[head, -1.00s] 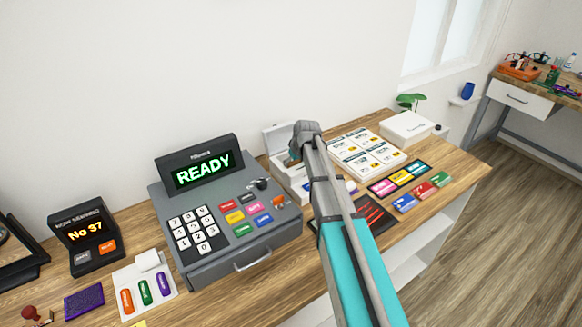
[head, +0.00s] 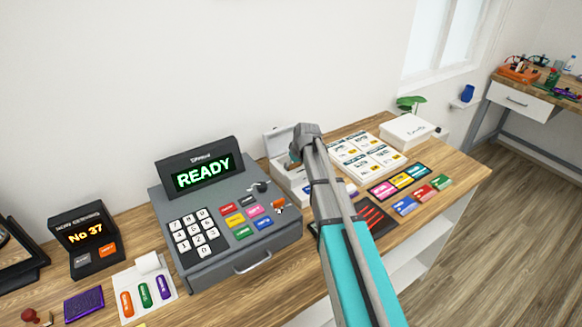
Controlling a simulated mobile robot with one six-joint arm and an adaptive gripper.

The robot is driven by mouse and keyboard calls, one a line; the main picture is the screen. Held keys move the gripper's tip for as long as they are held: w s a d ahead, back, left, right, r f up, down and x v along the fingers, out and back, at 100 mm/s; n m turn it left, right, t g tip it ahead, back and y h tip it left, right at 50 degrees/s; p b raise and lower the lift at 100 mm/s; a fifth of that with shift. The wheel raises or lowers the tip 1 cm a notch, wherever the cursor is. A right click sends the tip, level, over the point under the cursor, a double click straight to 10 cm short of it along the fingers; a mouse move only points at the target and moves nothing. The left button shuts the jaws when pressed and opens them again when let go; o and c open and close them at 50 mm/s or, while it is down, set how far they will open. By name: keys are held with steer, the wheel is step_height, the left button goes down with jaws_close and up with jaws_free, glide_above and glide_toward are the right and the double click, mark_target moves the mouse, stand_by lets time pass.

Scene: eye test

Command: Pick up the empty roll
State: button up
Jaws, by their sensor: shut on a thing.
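My gripper (head: 294,162) is at the open white box-like device (head: 291,180) with its lid raised, right of the cash register. My own arm and wrist cover most of the gripper and much of the device. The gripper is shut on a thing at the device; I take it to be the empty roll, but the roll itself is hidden. I cannot tell whether it is clear of the device.
The grey cash register (head: 225,215) stands close on the left. Menu cards (head: 365,155), a dark tray (head: 375,218) and coloured cards (head: 405,206) lie to the right.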

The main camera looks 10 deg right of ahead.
steer(key=shift+r, duration=0.15)
step_height(320, 180, up, 2)
steer(key=shift+r+p, duration=0.1)
steer(key=shift+p, duration=1.1)
steer(key=s+r+p, duration=0.1)
steer(key=r+p, duration=0.1)
steer(key=s+r+p, duration=0.3)
steer(key=r+p, duration=0.1)
steer(key=shift+s+r+p, duration=0.3)
steer(key=shift+s, duration=0.1)
steer(key=s+r+p, duration=0.3)
steer(key=s, duration=0.6)
steer(key=shift+r+p, duration=0.4)
steer(key=shift+s+a, duration=0.1)
